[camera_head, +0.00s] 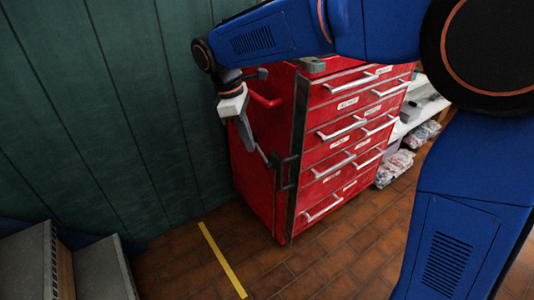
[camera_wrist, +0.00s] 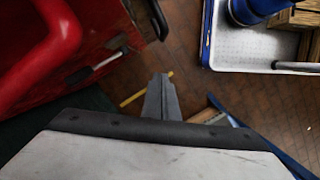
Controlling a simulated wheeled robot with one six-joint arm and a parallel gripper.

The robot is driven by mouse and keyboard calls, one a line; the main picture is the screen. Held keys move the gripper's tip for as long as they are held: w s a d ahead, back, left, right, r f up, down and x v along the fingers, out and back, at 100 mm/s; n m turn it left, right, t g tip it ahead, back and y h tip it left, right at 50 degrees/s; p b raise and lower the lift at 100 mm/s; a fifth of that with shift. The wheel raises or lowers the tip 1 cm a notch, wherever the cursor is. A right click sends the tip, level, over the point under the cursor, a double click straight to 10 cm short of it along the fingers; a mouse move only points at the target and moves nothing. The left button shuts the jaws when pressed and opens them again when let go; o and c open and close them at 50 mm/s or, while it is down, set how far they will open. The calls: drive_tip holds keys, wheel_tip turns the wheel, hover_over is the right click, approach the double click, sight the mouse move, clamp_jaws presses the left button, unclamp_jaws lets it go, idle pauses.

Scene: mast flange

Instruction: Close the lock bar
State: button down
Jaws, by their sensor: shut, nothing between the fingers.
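The red tool cabinet (camera_head: 258,190) stands against the green wall. A dark upright bar (camera_head: 291,205), which looks like the lock bar, runs along its near front edge, with a black bracket (camera_head: 283,165) partway down. A black bracket also shows at the top of the wrist view (camera_wrist: 150,17). A short grey lever with a dark end (camera_wrist: 105,60) lies by the red side in the wrist view. My gripper (camera_head: 248,140) hangs beside the cabinet's left side, fingers pointing down; its shut, empty fingers (camera_wrist: 162,95) appear apart from the lever. Contact with the bar cannot be told.
A red side handle (camera_head: 265,100) is close to my wrist and looms large in the wrist view (camera_wrist: 40,50). Labelled drawers with silver pulls (camera_head: 340,133) face right. Grey steps (camera_head: 75,270) stand at lower left. Tiled floor with a yellow line (camera_head: 222,260) is open in front.

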drive_tip(key=d+f, duration=0.6)
drive_tip(key=f, duration=0.3)
drive_tip(key=shift+s+d+f, duration=0.2)
drive_tip(key=shift+s+f, duration=0.05)
drive_tip(key=shift+s, duration=0.1)
drive_tip(key=shift+s+d, duration=0.1)
drive_tip(key=shift+s, duration=0.05)
